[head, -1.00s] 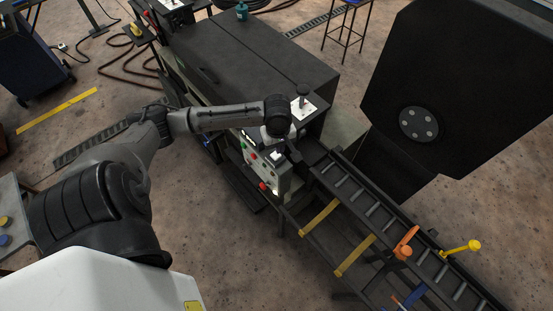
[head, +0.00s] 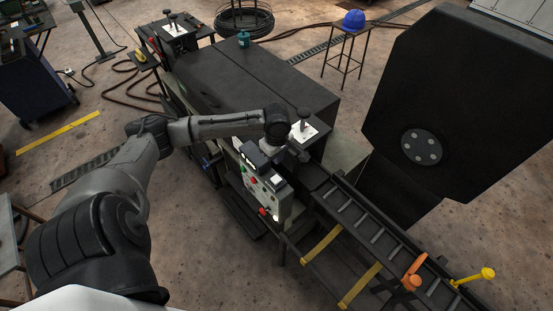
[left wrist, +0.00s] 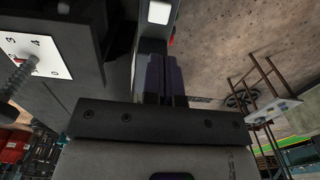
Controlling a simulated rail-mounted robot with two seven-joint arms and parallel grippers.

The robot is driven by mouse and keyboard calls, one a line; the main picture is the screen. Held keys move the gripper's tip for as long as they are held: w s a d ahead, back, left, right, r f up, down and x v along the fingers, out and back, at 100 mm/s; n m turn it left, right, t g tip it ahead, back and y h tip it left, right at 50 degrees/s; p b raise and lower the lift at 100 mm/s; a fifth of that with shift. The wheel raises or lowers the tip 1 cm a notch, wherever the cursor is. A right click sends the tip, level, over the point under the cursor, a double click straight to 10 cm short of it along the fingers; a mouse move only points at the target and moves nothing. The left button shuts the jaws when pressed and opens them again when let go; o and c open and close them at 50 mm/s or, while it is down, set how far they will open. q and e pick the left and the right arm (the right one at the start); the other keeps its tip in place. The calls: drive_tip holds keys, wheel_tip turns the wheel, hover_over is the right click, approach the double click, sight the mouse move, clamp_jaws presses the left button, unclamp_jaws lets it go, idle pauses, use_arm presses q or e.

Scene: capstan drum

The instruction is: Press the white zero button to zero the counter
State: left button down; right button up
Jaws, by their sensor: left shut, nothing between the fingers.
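The control panel (head: 264,188) is a pale grey box on the machine's near side, with red and green buttons and a small dark-faced unit (head: 252,154) at its top. A small white spot shows near its lower end (head: 276,216); I cannot tell if it is the zero button. My left gripper (head: 279,163) is at the panel's upper right edge, its arm reaching over from the left. In the left wrist view its dark fingers (left wrist: 160,78) are together and empty. A bright white square (left wrist: 159,12) lies beyond the fingertips. I cannot tell whether they touch anything. My right gripper is out of view.
A lever on a white dial plate (head: 303,130) stands just behind the gripper. The roller track (head: 362,225) with orange and yellow handles runs to the lower right. A large black housing (head: 470,100) stands at the right. A blue helmet (head: 354,19) sits on a stool.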

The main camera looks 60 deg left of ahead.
sight(276, 179)
use_arm(q)
wheel_tip(276, 179, down, 10)
drive_tip(key=shift+f+b, duration=0.1)
drive_tip(key=shift+b, duration=0.55)
drive_tip(key=shift+f, duration=0.7)
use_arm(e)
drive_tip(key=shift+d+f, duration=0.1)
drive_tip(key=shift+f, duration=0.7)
